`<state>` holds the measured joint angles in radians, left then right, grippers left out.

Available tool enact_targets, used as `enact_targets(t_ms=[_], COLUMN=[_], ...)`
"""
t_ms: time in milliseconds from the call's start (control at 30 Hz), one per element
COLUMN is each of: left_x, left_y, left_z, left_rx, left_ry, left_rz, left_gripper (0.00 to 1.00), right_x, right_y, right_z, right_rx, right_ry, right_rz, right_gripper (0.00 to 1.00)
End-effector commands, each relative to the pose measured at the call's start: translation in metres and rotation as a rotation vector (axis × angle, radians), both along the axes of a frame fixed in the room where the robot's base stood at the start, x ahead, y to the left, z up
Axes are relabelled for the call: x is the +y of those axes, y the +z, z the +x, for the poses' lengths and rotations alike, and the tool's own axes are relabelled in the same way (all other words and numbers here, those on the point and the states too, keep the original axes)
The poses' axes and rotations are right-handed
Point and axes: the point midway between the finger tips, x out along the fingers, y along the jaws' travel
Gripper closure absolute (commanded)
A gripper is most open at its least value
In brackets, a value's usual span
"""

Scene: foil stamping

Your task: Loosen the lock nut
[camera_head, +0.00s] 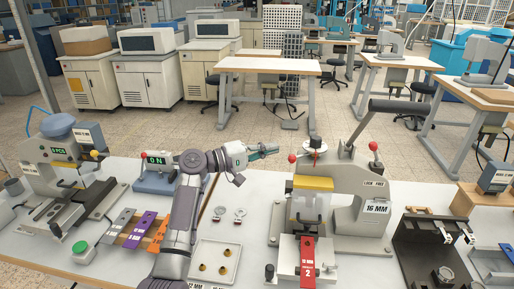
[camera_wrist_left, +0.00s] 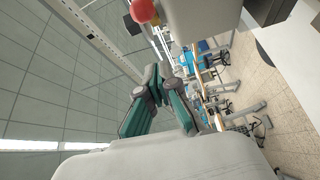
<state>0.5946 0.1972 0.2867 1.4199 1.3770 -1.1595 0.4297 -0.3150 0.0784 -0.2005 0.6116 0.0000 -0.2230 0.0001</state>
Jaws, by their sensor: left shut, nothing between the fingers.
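The grey hand press (camera_head: 345,205) stands on the table right of centre, with a "LOCK FREE" label and a "16 MM" plate. Its top carries a round collar with red-ball handles (camera_head: 293,158); I cannot tell for sure which part is the lock nut. My left gripper (camera_head: 274,149), with green fingers, is shut and empty in the air just left of this collar, apart from the red ball. In the left wrist view the gripper (camera_wrist_left: 158,108) is in front of the camera, and a red ball (camera_wrist_left: 145,11) shows at the top edge. My right gripper is not in view.
The press's long dark lever (camera_head: 405,106) rises to the right. A white tray (camera_head: 232,247) with brass pieces and two small ring-shaped parts (camera_head: 240,213) lie left of the press. Another press (camera_head: 62,165) stands at the left, a dark fixture (camera_head: 432,245) at the right.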

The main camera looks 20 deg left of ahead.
Motion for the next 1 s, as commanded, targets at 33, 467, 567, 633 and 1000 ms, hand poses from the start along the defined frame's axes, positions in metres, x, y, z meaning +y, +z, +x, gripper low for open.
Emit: enact_targets(t_ms=[33,467,567,633,1000], left_x=[-0.008,-0.04,-0.042,-0.043,-0.046], left_y=[0.004,0.0,-0.002,-0.002,-0.002], left_z=[0.008,-0.005,-0.009,-0.01,-0.013], left_rx=[0.0,0.001,0.001,0.001,0.005], left_ry=[-0.001,0.001,0.001,0.001,0.028], left_rz=[-0.004,0.0,0.0,0.001,0.0], left_gripper=[1.0,1.0,1.0,1.0,1.0], right_x=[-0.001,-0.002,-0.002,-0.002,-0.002], right_y=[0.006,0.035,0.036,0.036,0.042], right_z=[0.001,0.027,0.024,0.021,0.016], right_rx=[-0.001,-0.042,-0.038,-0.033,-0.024], right_ry=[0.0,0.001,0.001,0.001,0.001], right_rz=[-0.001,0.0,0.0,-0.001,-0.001], right_gripper=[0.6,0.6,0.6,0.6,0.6])
